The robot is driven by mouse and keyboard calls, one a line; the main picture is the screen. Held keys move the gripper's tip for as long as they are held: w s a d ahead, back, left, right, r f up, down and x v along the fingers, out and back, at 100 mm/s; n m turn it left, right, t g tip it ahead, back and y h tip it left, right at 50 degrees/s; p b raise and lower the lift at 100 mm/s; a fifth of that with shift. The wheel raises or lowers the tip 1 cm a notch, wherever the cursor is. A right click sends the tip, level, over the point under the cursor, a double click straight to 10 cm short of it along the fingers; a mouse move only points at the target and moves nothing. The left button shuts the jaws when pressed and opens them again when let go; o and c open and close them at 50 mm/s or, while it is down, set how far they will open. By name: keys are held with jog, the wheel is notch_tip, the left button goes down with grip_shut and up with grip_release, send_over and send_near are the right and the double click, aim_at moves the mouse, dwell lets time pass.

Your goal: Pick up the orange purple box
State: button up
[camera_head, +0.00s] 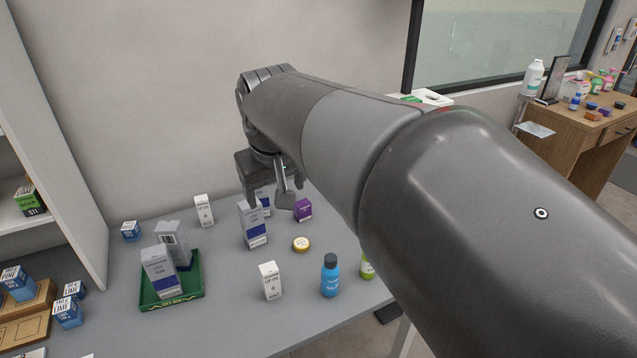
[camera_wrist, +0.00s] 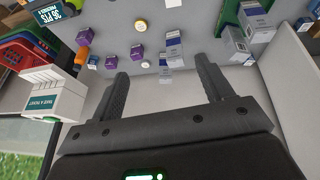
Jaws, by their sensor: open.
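A small purple box (camera_head: 303,210) stands on the grey counter in the head view, just right of my gripper (camera_head: 270,195). I cannot make out orange on either or tell which matches the head view. My gripper (camera_wrist: 164,82) is open and empty, its fingers apart above the counter. In the wrist view the purple boxes lie beyond the fingertips, near the left finger. My arm hides part of the counter in the head view.
Tall grey-blue boxes (camera_head: 253,226) stand close beside my gripper. A round yellow-lidded tin (camera_head: 301,244), a blue bottle (camera_head: 330,276) and a white box (camera_head: 270,281) stand nearer. A green tray (camera_head: 196,283) holds two boxes. The wall (camera_head: 160,100) rises behind the counter.

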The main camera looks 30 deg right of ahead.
jog(key=w+d+f+g, duration=0.15)
jog(key=w+d, duration=0.25)
jog(key=w, duration=0.5)
jog(key=w+d+f, duration=0.2)
jog(key=w+d, duration=0.3)
jog(key=w, duration=0.5)
jog(key=w+d+f+g, duration=0.15)
jog(key=w+d, duration=0.25)
jog(key=w, duration=0.5)
jog(key=shift+m+g+y, duration=0.6)
jog(key=shift+m+g, duration=0.1)
jog(key=shift+m, duration=0.1)
jog(key=w+d+f, duration=0.2)
jog(key=d+f, duration=0.5)
jog(key=w+d+f, duration=0.2)
jog(key=d+f, duration=0.5)
jog(key=f, duration=0.1)
jog(key=w+d+f, duration=0.2)
jog(key=d+f, duration=0.5)
jog(key=f, duration=0.1)
jog(key=shift+w, duration=0.35)
jog(key=shift+s+d+f, duration=0.15)
jog(key=shift+d+f, duration=0.05)
jog(key=shift+f, duration=0.5)
notch_tip(320, 180, down, 7)
jog(key=shift+r, duration=0.2)
jog(key=shift+c, duration=0.4)
